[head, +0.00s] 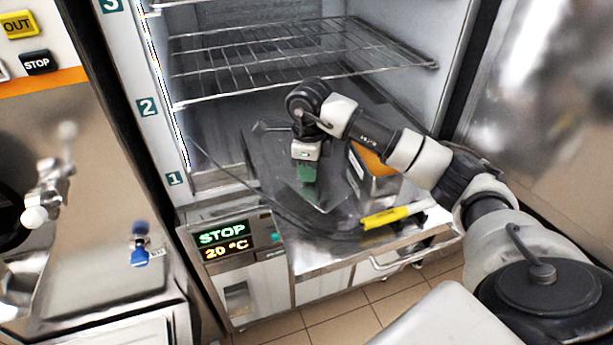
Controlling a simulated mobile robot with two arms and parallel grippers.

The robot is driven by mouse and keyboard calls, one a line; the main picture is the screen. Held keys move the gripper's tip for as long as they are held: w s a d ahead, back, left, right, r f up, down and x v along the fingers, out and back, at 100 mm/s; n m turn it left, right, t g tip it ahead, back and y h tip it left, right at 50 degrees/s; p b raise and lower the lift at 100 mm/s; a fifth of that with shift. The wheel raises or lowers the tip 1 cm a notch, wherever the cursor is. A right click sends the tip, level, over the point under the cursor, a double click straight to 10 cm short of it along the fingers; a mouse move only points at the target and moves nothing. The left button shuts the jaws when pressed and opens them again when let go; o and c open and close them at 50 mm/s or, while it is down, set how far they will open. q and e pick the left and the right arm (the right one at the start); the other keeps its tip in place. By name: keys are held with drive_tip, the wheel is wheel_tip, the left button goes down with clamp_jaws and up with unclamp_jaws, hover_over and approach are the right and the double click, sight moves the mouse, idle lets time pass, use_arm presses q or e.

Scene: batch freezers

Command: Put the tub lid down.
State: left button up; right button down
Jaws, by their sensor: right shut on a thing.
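My right arm comes in from the right, and my right gripper (307,178) points down in front of the open cabinet, its green fingertips shut. It is shut on the tub lid (328,190), a flat grey steel plate that shows around and below the fingers. The gripper hides part of the lid, and I cannot tell whether the lid touches the surface beneath. A steel tub (381,188) with orange contents stands just right of the lid, partly behind my arm. My left gripper is not in view.
A yellow-handled tool (386,217) lies on the steel ledge to the right. A wire shelf (300,62) spans the cabinet above. Shelf-level numbers mark the left frame. A display (224,240) reads STOP and 20 °C. A machine with taps (48,190) stands left.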

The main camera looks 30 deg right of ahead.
drive_tip(key=shift+w+a+f, duration=0.1)
drive_tip(key=shift+a+f, duration=0.05)
drive_tip(key=shift+f, duration=0.05)
wheel_tip(320, 180, down, 3)
drive_tip(key=shift+f+p, duration=0.15)
drive_tip(key=shift+p, duration=0.6)
drive_tip(key=shift+f, duration=0.25)
drive_tip(key=shift+f, duration=0.1)
drive_tip(key=shift+f, duration=0.15)
drive_tip(key=c, duration=1)
unclamp_jaws()
drive_tip(key=shift+o, duration=0.2)
